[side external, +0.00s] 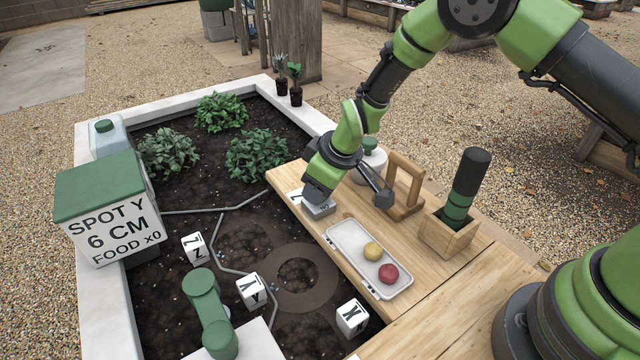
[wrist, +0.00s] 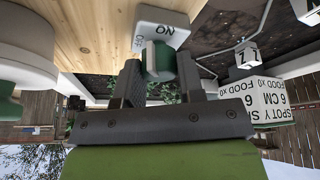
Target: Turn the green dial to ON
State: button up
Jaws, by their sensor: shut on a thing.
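The green dial (wrist: 160,60) sits on a small white box (wrist: 162,18) with dark lettering in the wrist view; ON is readable upside down, and other letters are partly hidden. My gripper (wrist: 158,72) has its two dark fingers closed on either side of the dial. In the side external view my gripper (side external: 319,188) reaches down onto the grey-white box (side external: 320,211) at the left end of the wooden shelf. There the dial is hidden by the gripper. I cannot tell which mark the dial points to.
A white tray (side external: 345,238) with a yellow and a red ball lies right of the gripper on the wooden shelf (side external: 425,318). A wooden frame (side external: 404,190), a white jar (side external: 374,165) and a wooden holder (side external: 450,237) stand close by. Lettered cubes and plants occupy the soil bed.

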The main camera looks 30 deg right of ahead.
jog(key=shift+d, duration=0.1)
jog(key=o, duration=0.9)
jog(key=v, duration=1)
